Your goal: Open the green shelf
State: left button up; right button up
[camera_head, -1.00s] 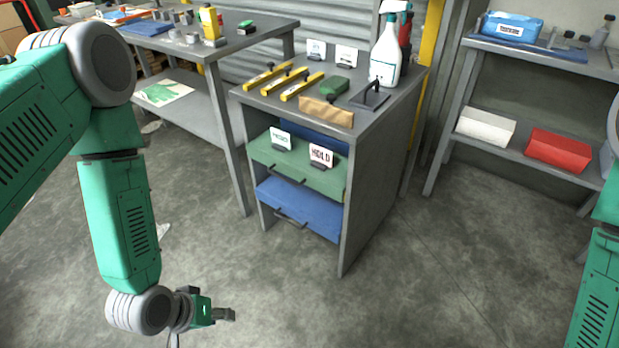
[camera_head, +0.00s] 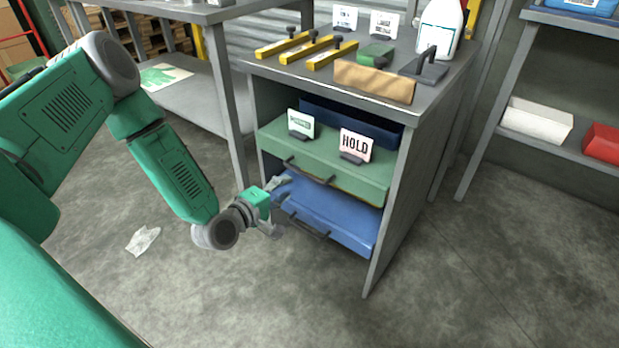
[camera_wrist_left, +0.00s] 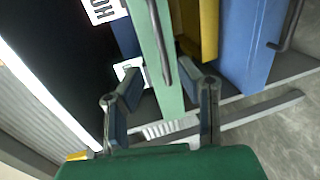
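The green shelf (camera_head: 345,179) is the upper drawer-like unit in the grey cabinet, with a dark bar handle (camera_head: 308,172) on its front. A green-marked card (camera_head: 301,123) and a HOLD card (camera_head: 355,146) stand on it. My left gripper (camera_head: 279,208) is low in front of the cabinet's left side, below the green handle and near the blue drawer. In the left wrist view the gripper (camera_wrist_left: 166,88) is open and empty. The green front (camera_wrist_left: 150,35) and its handle (camera_wrist_left: 160,45) lie ahead between the fingers, apart from them. My right gripper is out of view.
A blue drawer (camera_head: 337,220) with its own handle sits just below. A workbench stands left, shelving right. The floor in front is clear apart from crumpled litter (camera_head: 142,240).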

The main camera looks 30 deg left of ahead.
aim_at(306, 175)
pick_arm(q)
jog(key=b+x, duration=0.3)
jog(key=x, duration=0.6)
jog(key=shift+w+f, duration=0.2)
jog(key=shift+w, duration=0.05)
jog(key=shift+a, duration=0.1)
jog(key=shift+c, duration=0.8)
grip_shut()
